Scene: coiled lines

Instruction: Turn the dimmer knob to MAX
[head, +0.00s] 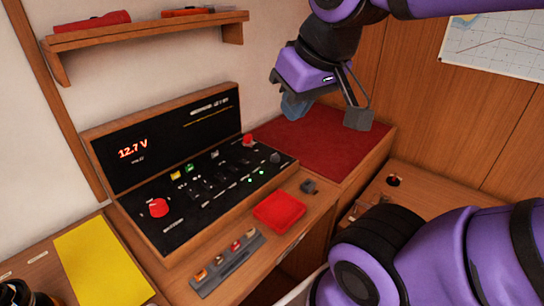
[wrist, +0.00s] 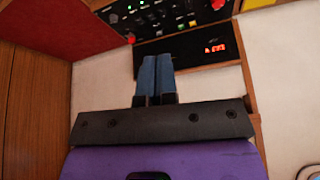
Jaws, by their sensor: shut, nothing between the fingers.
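The black control panel (head: 215,185) sits in a wooden case on the desk, with a lit "12.7 V" display (head: 132,148). It carries a red knob (head: 158,207) at the left, another red knob (head: 248,139) at the upper right and a dark grey knob (head: 275,157) at the right end. Labels are too small to read, so I cannot tell which is the dimmer or where it points. My gripper (head: 293,108) is raised beyond the panel's right end, apart from it. In the wrist view its blue fingers (wrist: 155,78) are together and empty; the panel (wrist: 160,18) shows beyond them.
A dark red mat (head: 330,140) lies below and right of my gripper. A bright red pad (head: 279,210), a small dark block (head: 309,187) and a grey switch strip (head: 227,263) are in front of the panel. A shelf (head: 150,32) hangs above; a yellow sheet (head: 95,265) lies left.

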